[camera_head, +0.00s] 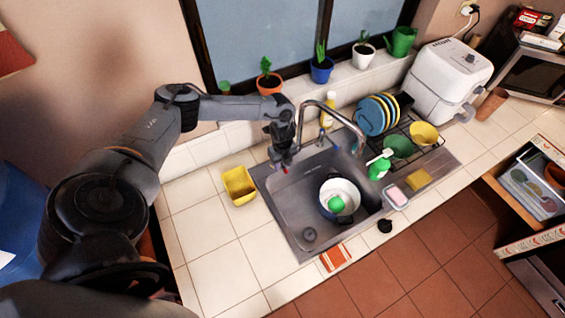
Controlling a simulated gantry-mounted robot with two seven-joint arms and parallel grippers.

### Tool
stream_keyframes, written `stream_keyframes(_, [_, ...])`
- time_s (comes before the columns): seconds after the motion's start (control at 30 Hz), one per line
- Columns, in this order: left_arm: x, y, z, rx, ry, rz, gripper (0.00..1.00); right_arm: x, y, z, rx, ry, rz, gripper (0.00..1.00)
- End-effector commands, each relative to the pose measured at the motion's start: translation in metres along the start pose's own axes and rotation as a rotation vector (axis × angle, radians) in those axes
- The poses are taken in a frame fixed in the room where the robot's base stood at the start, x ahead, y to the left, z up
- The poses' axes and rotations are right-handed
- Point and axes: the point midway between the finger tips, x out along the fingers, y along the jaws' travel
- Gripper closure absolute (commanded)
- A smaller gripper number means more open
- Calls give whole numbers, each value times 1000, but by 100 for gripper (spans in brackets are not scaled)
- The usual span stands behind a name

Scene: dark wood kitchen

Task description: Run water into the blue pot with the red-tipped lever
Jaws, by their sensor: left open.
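The blue pot (325,208) stands in the sink basin, white inside, with a green round thing (336,203) in it. The curved metal faucet (322,104) rises behind the sink, and its spout end (359,146) hangs above and behind the pot. I cannot make out the red-tipped lever clearly; the area left of the faucet's base is partly hidden by my left gripper. My left gripper (279,164) is open, pointing down over the sink's back left corner, left of the faucet. I see no water running. My right gripper is out of view.
A yellow container (239,185) stands left of the sink (282,206). A yellow bottle (328,108) stands behind the faucet. Front left counter is clear.

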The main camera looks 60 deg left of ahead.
Motion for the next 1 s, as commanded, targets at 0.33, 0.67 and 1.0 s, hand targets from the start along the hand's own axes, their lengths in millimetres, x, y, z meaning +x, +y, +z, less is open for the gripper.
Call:
stream_keyframes(0.33, [0,0,0,0,0,0,98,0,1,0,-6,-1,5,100])
stream_keyframes(0.67, [0,0,0,2,0,0,100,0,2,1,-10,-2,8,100])
stream_keyframes(1.0, [0,19,3,244,0,1,100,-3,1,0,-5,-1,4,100])
